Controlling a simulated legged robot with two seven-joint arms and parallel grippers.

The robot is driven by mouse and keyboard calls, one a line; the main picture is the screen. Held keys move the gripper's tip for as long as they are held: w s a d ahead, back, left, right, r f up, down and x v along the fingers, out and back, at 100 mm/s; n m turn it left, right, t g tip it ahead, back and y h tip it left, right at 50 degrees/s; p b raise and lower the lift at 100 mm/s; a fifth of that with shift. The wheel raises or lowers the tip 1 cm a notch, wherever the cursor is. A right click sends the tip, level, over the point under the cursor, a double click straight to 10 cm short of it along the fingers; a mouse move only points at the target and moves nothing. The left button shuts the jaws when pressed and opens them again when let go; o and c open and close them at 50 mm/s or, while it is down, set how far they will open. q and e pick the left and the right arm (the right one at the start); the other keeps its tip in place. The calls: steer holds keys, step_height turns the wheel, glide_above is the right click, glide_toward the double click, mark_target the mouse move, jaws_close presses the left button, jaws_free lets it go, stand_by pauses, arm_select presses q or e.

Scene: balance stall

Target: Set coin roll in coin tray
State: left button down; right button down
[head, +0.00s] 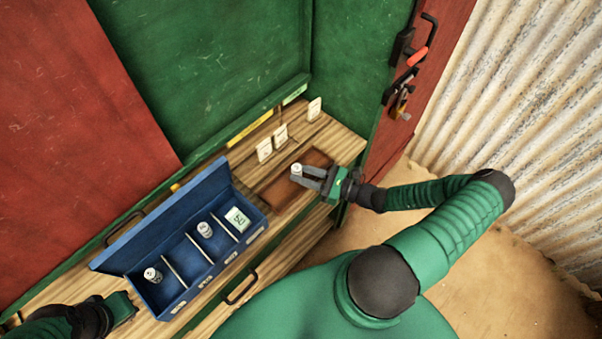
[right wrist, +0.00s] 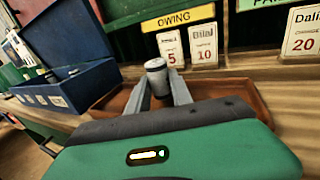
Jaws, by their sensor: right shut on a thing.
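The blue coin tray (head: 159,233) stands open at the left, with several compartments. Two compartments hold white rolls (head: 153,275) and (head: 205,230), and one holds a green-white card (head: 237,219). My left gripper (head: 122,308) is at the lower left; its fingers are unclear.
The wooden counter (head: 343,142) ends at the right near a red door with a latch (head: 403,85).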

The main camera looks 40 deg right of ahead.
steer(key=shift+d+f, duration=0.5)
steer(key=shift+d, duration=0.05)
steer(key=shift+a, duration=0.1)
steer(key=shift+s+a+b, duration=0.15)
steer(key=shift+a+b, duration=0.15)
steer(key=shift+a, duration=0.3)
steer(key=c, duration=1.4)
jaws_free()
steer(key=shift+a, duration=0.2)
steer(key=shift+c, duration=0.2)
steer(key=o, duration=0.3)
steer(key=shift+d+f, duration=0.15)
steer(key=shift+d, duration=0.35)
arm_select(q)
steer(key=shift+d+f, duration=0.2)
steer(key=shift+f, duration=0.1)
arm_select(e)
steer(key=shift+a, duration=0.1)
arm_select(q)
steer(key=shift+a, duration=0.1)
arm_select(e)
steer(key=shift+a, duration=0.15)
